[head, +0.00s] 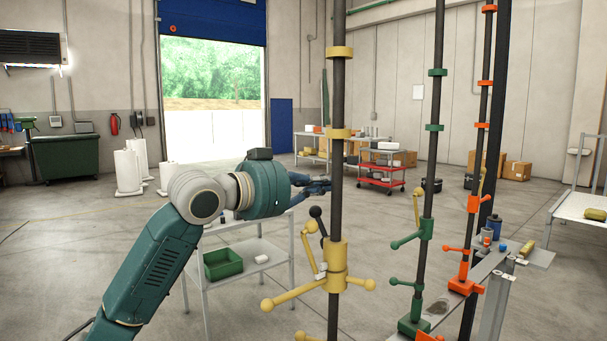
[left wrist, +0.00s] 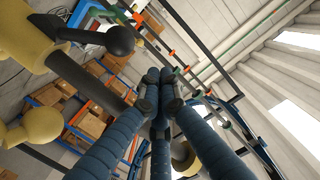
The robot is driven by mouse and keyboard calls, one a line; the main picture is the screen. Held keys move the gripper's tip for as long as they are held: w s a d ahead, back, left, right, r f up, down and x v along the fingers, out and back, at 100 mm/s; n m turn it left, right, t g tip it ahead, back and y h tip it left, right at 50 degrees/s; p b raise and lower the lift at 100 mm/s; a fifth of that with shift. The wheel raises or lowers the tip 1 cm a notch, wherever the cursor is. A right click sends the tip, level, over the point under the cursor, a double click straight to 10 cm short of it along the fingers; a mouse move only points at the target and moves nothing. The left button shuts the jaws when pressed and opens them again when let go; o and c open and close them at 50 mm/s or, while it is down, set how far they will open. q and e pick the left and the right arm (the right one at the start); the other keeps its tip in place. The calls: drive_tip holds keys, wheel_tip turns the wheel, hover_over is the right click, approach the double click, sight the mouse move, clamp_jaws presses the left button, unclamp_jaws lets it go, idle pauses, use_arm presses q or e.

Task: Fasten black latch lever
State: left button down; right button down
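The black latch lever (head: 316,212), a dark rod with a ball knob, stands up and leans left from the yellow collar (head: 337,262) on the nearest dark post. In the left wrist view the lever (left wrist: 118,40) is at upper left, its rod running past a yellow part. My left gripper (head: 318,187) is level, above and left of the knob, with its fingertips close to the post in the picture. My right gripper is not in view.
Yellow handles (head: 290,295) stick out from the collar, and a yellow crank (head: 308,245) stands beside the lever. Posts with green (head: 425,228) and orange (head: 463,285) fittings stand to the right. A grey cart (head: 240,250) with a green bin (head: 222,263) is behind my left arm.

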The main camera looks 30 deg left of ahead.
sight(313, 207)
use_arm(q)
drive_tip(key=shift+s+a+f, duration=0.3)
drive_tip(key=shift+f, duration=0.35)
drive_tip(key=shift+s+a+f, duration=0.25)
drive_tip(key=shift+s+f, duration=0.05)
drive_tip(key=shift+f, duration=0.3)
drive_tip(key=shift+s+a+f, duration=0.15)
drive_tip(key=shift+s+f, duration=0.05)
drive_tip(key=shift+s, duration=0.05)
drive_tip(key=shift+w, duration=0.1)
